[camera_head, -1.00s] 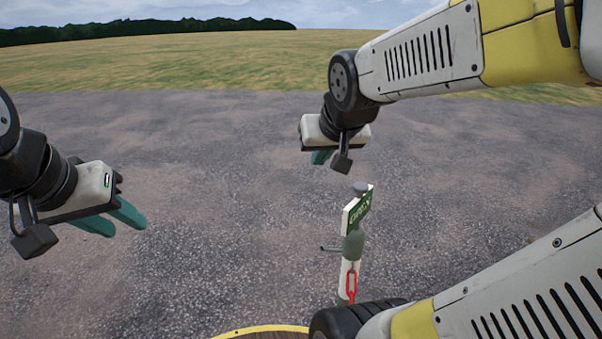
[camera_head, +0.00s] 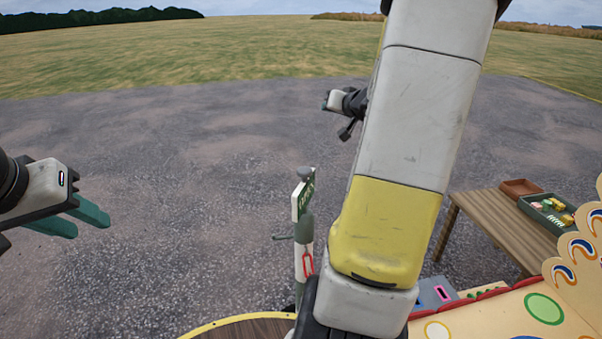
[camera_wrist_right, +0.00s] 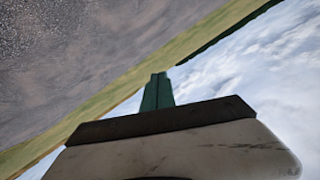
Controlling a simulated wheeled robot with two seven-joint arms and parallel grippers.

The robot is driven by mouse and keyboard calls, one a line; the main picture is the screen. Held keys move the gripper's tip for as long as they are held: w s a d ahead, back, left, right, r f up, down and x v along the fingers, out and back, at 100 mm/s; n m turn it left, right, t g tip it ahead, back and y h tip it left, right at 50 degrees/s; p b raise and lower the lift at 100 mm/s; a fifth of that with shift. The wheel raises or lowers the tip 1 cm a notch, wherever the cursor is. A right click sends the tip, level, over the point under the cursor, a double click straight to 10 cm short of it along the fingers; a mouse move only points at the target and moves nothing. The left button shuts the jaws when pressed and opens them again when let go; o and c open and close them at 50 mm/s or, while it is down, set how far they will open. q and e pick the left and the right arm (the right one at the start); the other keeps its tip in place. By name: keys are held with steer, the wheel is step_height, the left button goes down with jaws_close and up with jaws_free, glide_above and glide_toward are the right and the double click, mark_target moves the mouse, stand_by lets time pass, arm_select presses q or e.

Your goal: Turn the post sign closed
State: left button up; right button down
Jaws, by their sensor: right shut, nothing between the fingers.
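The post sign (camera_head: 306,195) stands on a white and grey post (camera_head: 304,262) low in the middle of the head view. Its green face is turned to the right and its pale lettering is too small to read now. A small grey lever sticks out left of the post, and a red chain link hangs on it. My left gripper (camera_head: 92,226) is open and empty, well to the left of the sign. My right gripper is partly hidden behind my right arm in the head view, beyond and above the sign. Its fingers (camera_wrist_right: 158,80) are shut and empty in the right wrist view.
A wooden table (camera_head: 490,215) with a brown tray (camera_head: 521,188) and a dark green tray (camera_head: 533,217) of small items stands at the right. A colourful stall front (camera_head: 500,320) fills the lower right.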

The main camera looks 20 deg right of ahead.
steer(key=s+d+f+y, duration=0.3)
steer(key=d+f+y, duration=0.1)
steer(key=f, duration=0.4)
steer(key=m+g+y, duration=0.2)
steer(key=m+y, duration=0.2)
steer(key=y, duration=0.6)
glide_toward(314, 175)
steer(key=w+a, duration=0.1)
steer(key=a, duration=0.1)
steer(key=w+a, duration=0.1)
steer(key=a, duration=0.1)
steer(key=w+a, duration=0.1)
steer(key=a, duration=0.1)
steer(key=shift+w+a+r, duration=0.1)
steer(key=shift+w+r, duration=0.05)
steer(key=shift+w+n+g, duration=0.25)
steer(key=shift+n+g, duration=0.15)
steer(key=shift+n, duration=0.1)
steer(key=shift+w+a+g+y, duration=0.15)
steer(key=shift+w+a+y, duration=0.1)
steer(key=shift+w, duration=0.35)
steer(key=shift+w+a+g+y, duration=0.15)
steer(key=shift+w+a, duration=0.1)
steer(key=shift+w, duration=0.35)
steer(key=shift+w+a, duration=0.1)
